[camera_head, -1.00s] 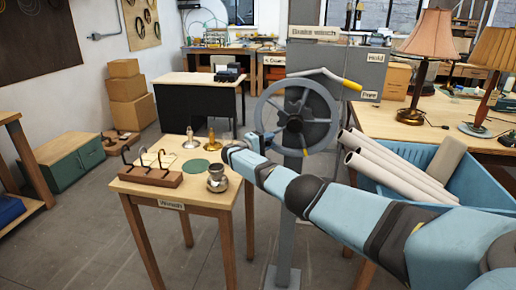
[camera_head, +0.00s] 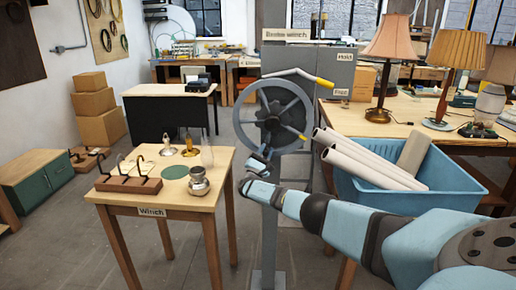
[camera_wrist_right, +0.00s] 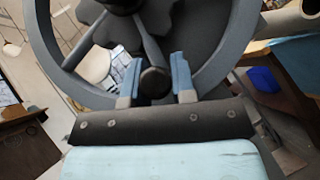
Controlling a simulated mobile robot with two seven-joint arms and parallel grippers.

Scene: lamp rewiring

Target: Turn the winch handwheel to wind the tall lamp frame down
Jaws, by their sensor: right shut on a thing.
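The grey spoked winch handwheel (camera_head: 261,95) stands upright on a grey post in the middle of the head view. In the right wrist view its rim (camera_wrist_right: 222,75) arches around the gripper. My right gripper (camera_head: 263,160) is at the lower left of the wheel. In the wrist view its two blue fingers (camera_wrist_right: 156,84) are shut on a dark round knob (camera_wrist_right: 153,81) in front of a spoke. My left gripper is not in view. The tall lamp frame cannot be made out.
A yellow-tipped lever (camera_head: 300,76) sits above the wheel, its tip near the lower plate, "Free" (camera_head: 341,92). A blue bin (camera_head: 440,200) with pale rolls stands close on the right. A small wooden table (camera_head: 120,197) with hooks and a metal pot stands left. Floor shows between table and post.

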